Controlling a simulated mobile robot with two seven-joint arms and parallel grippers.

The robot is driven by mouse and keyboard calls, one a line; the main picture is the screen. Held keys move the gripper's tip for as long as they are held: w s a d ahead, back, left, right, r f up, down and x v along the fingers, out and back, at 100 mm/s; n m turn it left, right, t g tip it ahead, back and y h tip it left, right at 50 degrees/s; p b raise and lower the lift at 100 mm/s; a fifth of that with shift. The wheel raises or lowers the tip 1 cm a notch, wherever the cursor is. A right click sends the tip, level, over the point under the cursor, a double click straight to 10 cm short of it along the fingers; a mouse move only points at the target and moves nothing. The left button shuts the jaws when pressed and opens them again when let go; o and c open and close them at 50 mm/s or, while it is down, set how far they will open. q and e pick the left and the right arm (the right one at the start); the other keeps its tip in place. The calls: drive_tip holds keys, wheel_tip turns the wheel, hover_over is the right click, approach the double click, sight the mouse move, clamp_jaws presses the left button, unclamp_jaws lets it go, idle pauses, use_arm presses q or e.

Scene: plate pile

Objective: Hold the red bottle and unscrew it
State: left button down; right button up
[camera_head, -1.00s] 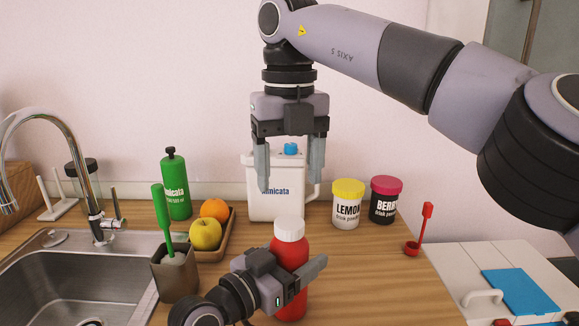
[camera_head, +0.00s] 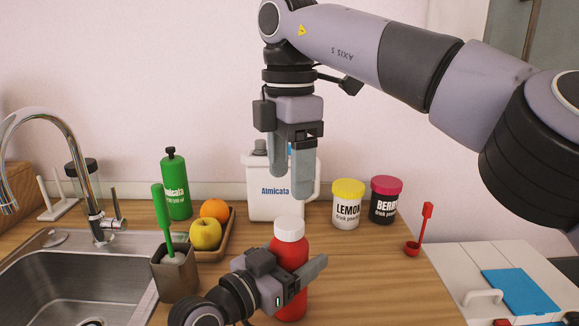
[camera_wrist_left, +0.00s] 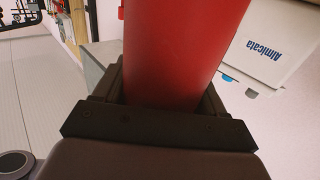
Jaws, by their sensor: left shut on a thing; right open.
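The red bottle (camera_head: 291,254) stands upright on the counter with its white cap (camera_head: 289,228) on top. My left gripper (camera_head: 294,274) is shut around the bottle's body from the side. In the left wrist view the red bottle (camera_wrist_left: 180,50) fills the space between the fingers. My right gripper (camera_head: 290,180) is open and empty. It points down in the air above the cap, with a gap between them.
A white jug (camera_head: 268,206) stands behind the bottle. The lemon jar (camera_head: 346,212), the berry jar (camera_head: 384,210) and a red scoop (camera_head: 413,246) are to the right. A fruit tray (camera_head: 231,236), green bottle (camera_head: 176,190), brush holder (camera_head: 176,276) and sink (camera_head: 70,280) are left.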

sight(289, 222)
drive_tip(key=shift+f+m, duration=0.3)
drive_tip(key=shift+f, duration=3.7)
drive_tip(key=shift+c, duration=0.3)
drive_tip(key=c, duration=1)
drive_tip(key=shift+c, duration=0.2)
